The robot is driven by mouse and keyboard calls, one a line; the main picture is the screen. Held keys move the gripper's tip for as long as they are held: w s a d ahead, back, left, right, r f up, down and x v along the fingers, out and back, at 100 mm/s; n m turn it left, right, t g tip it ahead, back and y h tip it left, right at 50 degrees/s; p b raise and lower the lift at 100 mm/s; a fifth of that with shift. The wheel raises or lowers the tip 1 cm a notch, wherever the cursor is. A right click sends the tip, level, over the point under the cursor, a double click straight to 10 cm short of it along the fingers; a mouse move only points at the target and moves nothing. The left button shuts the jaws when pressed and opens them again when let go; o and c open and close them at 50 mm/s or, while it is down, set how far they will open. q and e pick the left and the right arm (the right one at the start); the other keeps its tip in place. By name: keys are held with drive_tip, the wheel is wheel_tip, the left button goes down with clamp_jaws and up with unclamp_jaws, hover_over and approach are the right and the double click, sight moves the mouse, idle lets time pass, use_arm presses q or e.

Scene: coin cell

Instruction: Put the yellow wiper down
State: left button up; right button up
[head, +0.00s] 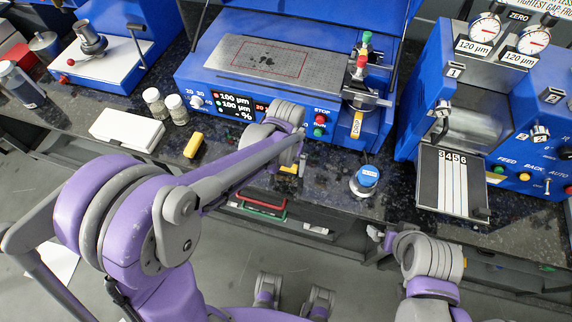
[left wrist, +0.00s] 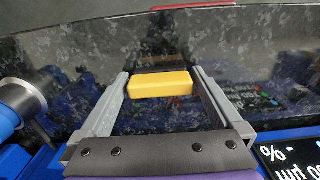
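The yellow wiper (left wrist: 160,85) sits between the two fingers of my left gripper (left wrist: 160,82) in the left wrist view, its sides against them. A dark part extends beyond its yellow block. In the head view only a small yellow piece of the wiper (head: 290,169) shows under my left gripper (head: 298,165), near the counter's front edge; my arm hides the rest. I cannot tell whether the wiper touches the counter. My right gripper (head: 376,238) is at the counter's front edge, small and partly hidden; its opening is unclear.
Another yellow block (head: 194,145) lies on the dark speckled counter (head: 232,160), beside a white box (head: 126,131) and two small jars (head: 165,106). A blue-capped container (head: 366,180) stands to the right. A blue coating machine (head: 290,65) stands behind.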

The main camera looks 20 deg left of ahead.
use_arm(q)
drive_tip(key=shift+r, duration=0.25)
wheel_tip(320, 180, up, 12)
drive_tip(key=p, duration=0.2)
drive_tip(key=s+a+f+t, duration=0.1)
drive_tip(key=s+a+t, duration=0.1)
drive_tip(key=s, duration=0.5)
drive_tip(key=s+a+f+t, duration=0.2)
drive_tip(key=s+a+t, duration=0.1)
drive_tip(key=s, duration=0.4)
drive_tip(key=shift+s+a+f, duration=0.15)
drive_tip(key=shift+s+a, duration=0.2)
drive_tip(key=shift+a, duration=0.45)
